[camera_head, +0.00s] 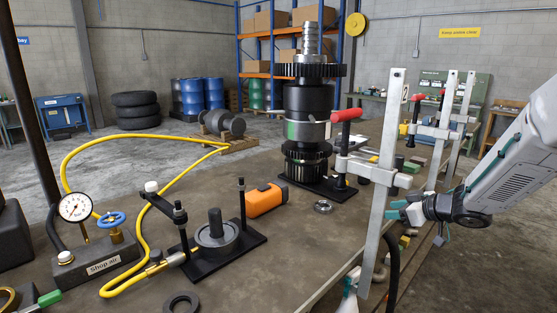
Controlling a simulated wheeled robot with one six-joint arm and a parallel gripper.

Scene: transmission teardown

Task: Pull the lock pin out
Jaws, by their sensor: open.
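A tall transmission stack (308,115) stands upright on a black base plate (338,193) at the middle of the workbench. It has black gears, a dark drum with a green patch, and a bare metal shaft on top. I cannot make out a lock pin for certain at this size. My gripper (396,210) is at the right, with teal fingertips pointing left. It is open and looks empty, to the right of the stack and beside a grey upright clamp bar (383,180), which partly overlaps it in the picture.
Red-handled clamps (347,114) line the bench's right edge, between my arm and the stack. A black fixture (217,240) with a yellow hose (140,220), a shop-air gauge (75,207) and an orange case (265,200) occupy the left. A loose ring (323,207) lies before the stack.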

